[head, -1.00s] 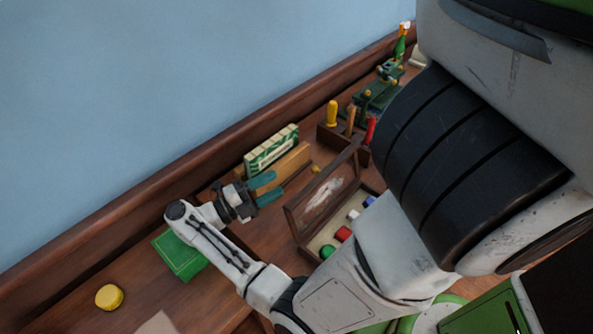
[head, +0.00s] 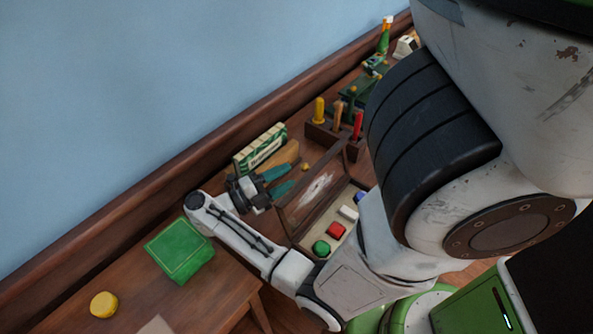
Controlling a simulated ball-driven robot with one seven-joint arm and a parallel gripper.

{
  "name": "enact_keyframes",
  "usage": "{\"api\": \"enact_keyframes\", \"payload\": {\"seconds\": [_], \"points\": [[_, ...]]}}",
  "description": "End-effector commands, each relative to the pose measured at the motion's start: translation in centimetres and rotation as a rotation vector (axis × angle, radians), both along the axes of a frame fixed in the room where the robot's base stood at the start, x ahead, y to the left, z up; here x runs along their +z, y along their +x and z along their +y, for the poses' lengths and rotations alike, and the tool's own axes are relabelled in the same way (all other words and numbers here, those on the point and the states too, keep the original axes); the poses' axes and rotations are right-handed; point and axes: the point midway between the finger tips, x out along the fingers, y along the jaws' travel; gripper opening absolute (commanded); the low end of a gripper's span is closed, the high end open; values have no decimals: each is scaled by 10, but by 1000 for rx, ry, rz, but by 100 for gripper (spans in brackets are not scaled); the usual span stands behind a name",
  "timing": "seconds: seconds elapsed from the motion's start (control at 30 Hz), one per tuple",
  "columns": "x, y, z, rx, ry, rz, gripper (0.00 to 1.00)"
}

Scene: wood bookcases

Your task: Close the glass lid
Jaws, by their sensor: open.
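The glass lid (head: 322,187) is a wood-framed pane with a whitish smear or glare. It stands raised, tilted up from the back of a shallow wooden box (head: 294,243). In the box lie a green piece (head: 321,248), a red piece (head: 336,230), a white piece (head: 348,213) and a blue piece (head: 361,197). My arm hides the box's right part. My gripper (head: 284,179) is open, with teal fingers pointing right, close to the lid's left upper side. I cannot tell whether a fingertip touches the lid frame.
Behind the gripper stand a green-and-cream box (head: 261,149) and a wooden block (head: 284,156). A tool holder (head: 322,134) stands beyond the lid. A green box (head: 181,249) and a yellow round thing (head: 104,305) sit on the bench at left.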

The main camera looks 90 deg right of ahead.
Motion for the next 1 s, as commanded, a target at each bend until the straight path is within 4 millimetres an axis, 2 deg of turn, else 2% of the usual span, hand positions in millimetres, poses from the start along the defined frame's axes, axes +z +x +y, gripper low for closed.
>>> {"api": "enact_keyframes", "payload": {"seconds": [0.1,0.3,0.67,1.0], "points": [[6,-18,-9,-2,-1,1,49],[7,-33,-18,-1,-1,1,49],[6,-36,-20,0,-1,0,48],[6,-36,-20,0,-1,0,16]]}}
